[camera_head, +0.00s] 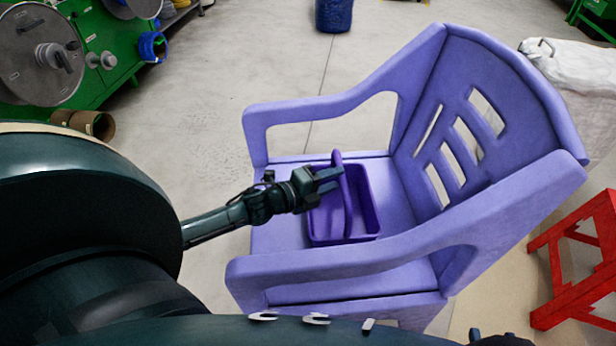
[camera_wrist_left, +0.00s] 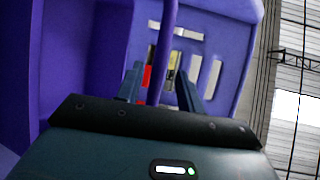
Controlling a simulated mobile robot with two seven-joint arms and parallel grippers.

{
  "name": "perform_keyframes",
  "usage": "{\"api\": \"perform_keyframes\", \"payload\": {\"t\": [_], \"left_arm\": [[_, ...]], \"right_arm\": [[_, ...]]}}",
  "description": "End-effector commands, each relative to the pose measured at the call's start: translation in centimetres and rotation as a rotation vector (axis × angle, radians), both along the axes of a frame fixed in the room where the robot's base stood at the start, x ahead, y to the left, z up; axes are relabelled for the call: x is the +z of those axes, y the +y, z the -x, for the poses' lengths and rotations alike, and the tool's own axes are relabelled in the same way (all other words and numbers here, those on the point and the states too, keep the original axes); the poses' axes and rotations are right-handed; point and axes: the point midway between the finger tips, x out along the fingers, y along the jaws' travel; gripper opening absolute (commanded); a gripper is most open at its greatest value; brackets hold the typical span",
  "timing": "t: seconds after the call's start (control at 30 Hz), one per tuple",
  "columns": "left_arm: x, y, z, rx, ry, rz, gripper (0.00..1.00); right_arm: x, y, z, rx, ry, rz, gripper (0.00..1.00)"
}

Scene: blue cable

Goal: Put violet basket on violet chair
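The violet chair (camera_head: 410,200) stands in the middle of the head view, its backrest to the right. The violet basket (camera_head: 362,212) is upright over the chair's seat, between the armrests, and looks to rest on it. Its handle arches up. My left gripper (camera_head: 329,180) reaches in from the left at the handle. In the left wrist view, the handle (camera_wrist_left: 162,60) passes between the two fingers of my left gripper (camera_wrist_left: 162,86), with a gap on each side, so the gripper is open around it. My right gripper is not in view.
A red stand (camera_head: 575,262) is to the right of the chair. A green machine with reels (camera_head: 95,60) is at the upper left. A blue bin (camera_head: 334,15) stands at the back. The floor left of the chair is clear.

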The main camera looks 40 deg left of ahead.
Motion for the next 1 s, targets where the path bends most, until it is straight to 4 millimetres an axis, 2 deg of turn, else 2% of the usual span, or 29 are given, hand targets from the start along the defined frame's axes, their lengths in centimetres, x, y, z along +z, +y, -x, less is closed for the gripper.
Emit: {"api": "perform_keyframes", "payload": {"t": [0.03,0.2,0.4,0.6,1.0], "left_arm": [[0.2,0.4,1.2,0.001,0.006,0.0,0.38],[0.8,1.6,4.3,0.001,0.004,0.0,0.38],[1.3,2.7,6.8,0.0,0.002,0.0,0.38],[1.5,3.1,7.7,0.0,0.0,0.0,0.38],[1.5,3.1,7.7,0.0,0.0,0.0,0.38]], "right_arm": [[0.3,0.0,0.2,-0.005,0.019,-0.003,0.36],[0.6,-0.2,0.5,-0.012,0.043,-0.013,0.36],[1.2,-0.4,0.5,-0.022,0.038,-0.027,0.36],[1.3,-0.5,0.5,-0.026,0.035,-0.032,0.36],[1.3,-0.5,0.5,-0.026,0.035,-0.032,0.36]]}}
